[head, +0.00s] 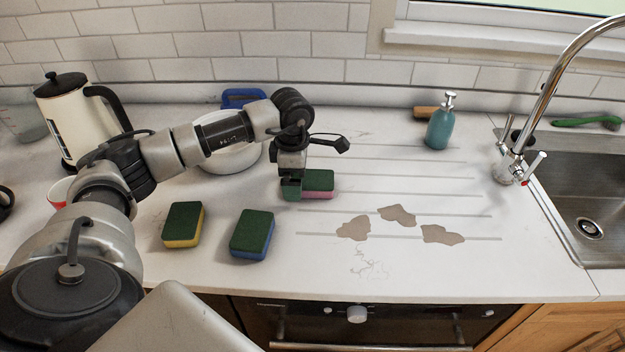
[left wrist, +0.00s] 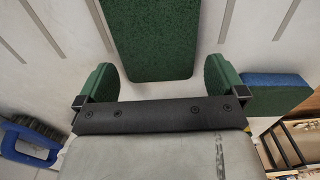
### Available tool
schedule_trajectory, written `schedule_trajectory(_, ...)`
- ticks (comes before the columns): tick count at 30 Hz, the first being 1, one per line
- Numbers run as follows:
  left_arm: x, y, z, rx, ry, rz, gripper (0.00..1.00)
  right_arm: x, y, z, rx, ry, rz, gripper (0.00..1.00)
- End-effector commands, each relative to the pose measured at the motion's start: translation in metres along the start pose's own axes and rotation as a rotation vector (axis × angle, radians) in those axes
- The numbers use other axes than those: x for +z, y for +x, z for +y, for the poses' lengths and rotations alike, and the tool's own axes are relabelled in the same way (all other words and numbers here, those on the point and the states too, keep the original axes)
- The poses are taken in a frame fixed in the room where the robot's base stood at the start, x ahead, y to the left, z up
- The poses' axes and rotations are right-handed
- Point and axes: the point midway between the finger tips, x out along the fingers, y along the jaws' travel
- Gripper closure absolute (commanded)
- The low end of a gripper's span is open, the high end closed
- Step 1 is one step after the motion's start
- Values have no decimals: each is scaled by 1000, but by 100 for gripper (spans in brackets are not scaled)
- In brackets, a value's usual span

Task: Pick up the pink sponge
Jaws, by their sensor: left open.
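The pink sponge (head: 319,184) lies on the white counter with its green scouring side up and a pink edge showing. In the left wrist view its green top (left wrist: 153,38) lies just ahead, in line with the gap between the fingers. My left gripper (head: 291,188) is open, close above the counter at the sponge's left end, and hides part of it. Its green-padded fingers (left wrist: 158,78) are apart, with nothing visibly clamped. I cannot tell whether they touch the sponge. My right gripper is not in view.
A yellow sponge (head: 183,224) and a blue sponge (head: 252,234) lie nearer the front edge. A white bowl (head: 229,158) and a blue brush (head: 243,97) stand behind my arm. A teal soap bottle (head: 440,126) stands near the sink (head: 590,190).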

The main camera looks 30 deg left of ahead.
Motion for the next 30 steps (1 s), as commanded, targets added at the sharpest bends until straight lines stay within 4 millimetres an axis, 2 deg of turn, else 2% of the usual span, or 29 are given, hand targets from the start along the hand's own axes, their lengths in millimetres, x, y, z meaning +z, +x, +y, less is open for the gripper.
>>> schedule_trajectory(3,0,8,0,0,0,0,1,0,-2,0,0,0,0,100)
schedule_trajectory(10,0,9,0,0,0,-1,3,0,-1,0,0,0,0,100)
schedule_trajectory(17,0,9,0,0,0,-1,38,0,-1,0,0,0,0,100)
schedule_trajectory(30,0,4,0,2,0,-2,40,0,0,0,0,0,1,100)
